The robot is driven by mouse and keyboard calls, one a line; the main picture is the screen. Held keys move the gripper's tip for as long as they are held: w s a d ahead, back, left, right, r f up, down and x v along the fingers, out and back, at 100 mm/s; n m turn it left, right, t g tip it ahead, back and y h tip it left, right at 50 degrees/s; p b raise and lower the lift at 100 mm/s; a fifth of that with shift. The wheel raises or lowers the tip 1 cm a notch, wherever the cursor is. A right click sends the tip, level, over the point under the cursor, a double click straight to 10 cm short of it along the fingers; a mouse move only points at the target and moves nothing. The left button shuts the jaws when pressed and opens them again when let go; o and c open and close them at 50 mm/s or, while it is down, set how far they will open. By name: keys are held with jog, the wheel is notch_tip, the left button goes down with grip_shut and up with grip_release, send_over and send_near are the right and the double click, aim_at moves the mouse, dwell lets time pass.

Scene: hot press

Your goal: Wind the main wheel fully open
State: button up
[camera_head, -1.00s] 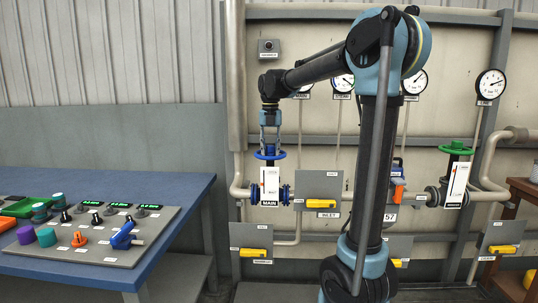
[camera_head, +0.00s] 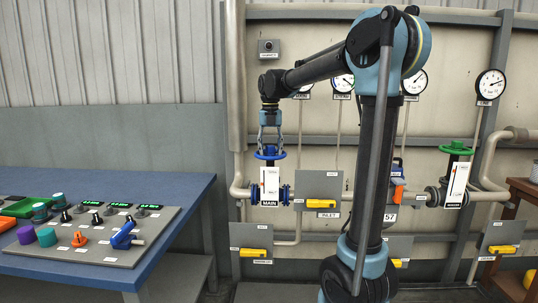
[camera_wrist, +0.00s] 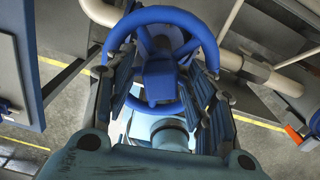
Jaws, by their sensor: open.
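The blue main wheel (camera_head: 270,156) lies flat on top of the valve whose white plate (camera_head: 270,184) is marked MAIN. My gripper (camera_head: 270,148) points down at the wheel from above. In the wrist view the wheel's rim (camera_wrist: 165,14) and centre show large. My gripper (camera_wrist: 163,70) is open there, its two fingers standing on either side of the hub, inside or over the rim. Nothing is clamped between them. Whether the fingers touch the wheel cannot be told. The scale on the white plate is too small to read.
A green wheel (camera_head: 456,148) sits on another valve to the right. A grey panel with a yellow handle (camera_head: 321,204) stands close right of the main valve. Gauges (camera_head: 490,84) hang on the wall. A blue table (camera_head: 180,186) with a control panel is at left.

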jog(key=m, duration=1.3)
jog(key=shift+m, duration=2.3)
jog(key=m, duration=0.2)
jog(key=shift+m, duration=0.4)
jog(key=m, duration=1.3)
jog(key=shift+m, duration=1)
jog(key=shift+m, duration=0.3)
